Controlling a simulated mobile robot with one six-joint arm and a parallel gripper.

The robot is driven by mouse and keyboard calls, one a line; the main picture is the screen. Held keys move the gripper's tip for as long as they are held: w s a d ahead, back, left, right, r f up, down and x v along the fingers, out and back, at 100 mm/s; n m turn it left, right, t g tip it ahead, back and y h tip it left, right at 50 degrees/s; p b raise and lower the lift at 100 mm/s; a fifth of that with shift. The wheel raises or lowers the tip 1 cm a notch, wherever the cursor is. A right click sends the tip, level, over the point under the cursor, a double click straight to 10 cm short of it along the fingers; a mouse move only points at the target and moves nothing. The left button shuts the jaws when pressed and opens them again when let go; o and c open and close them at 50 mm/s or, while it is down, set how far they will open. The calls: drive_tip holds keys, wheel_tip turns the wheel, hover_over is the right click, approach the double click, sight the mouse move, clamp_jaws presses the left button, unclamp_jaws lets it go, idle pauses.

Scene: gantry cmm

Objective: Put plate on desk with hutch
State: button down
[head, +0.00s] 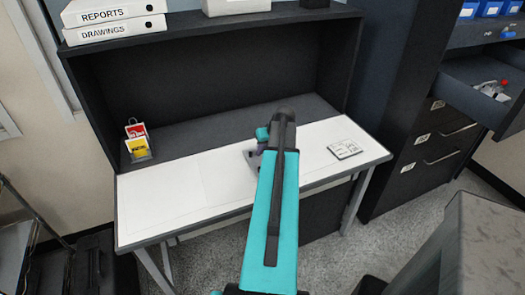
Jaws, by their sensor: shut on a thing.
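The desk with hutch (160,205) stands ahead, with a white worktop and a dark open hutch behind it. My teal arm reaches over the middle of the desk. My gripper (259,150) is mostly hidden behind the arm and is shut on the plate. Only a small grey part of the plate (248,162) shows left of the arm, over the worktop near the hutch's front edge. I cannot tell whether the plate touches the desk.
Red and yellow cards (138,142) stand in a holder at the hutch's left. A small printed pad (345,149) lies on the right of the worktop. White binders (115,20) lie on top. A drawer (490,85) is open at right. The left worktop is clear.

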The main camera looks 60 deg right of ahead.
drive_tip(key=c, duration=1.8)
unclamp_jaws()
drive_tip(key=shift+s+r, duration=0.1)
drive_tip(key=shift+b+v, duration=1.3)
drive_tip(key=shift+v, duration=4.6)
drive_tip(key=shift+r, duration=0.1)
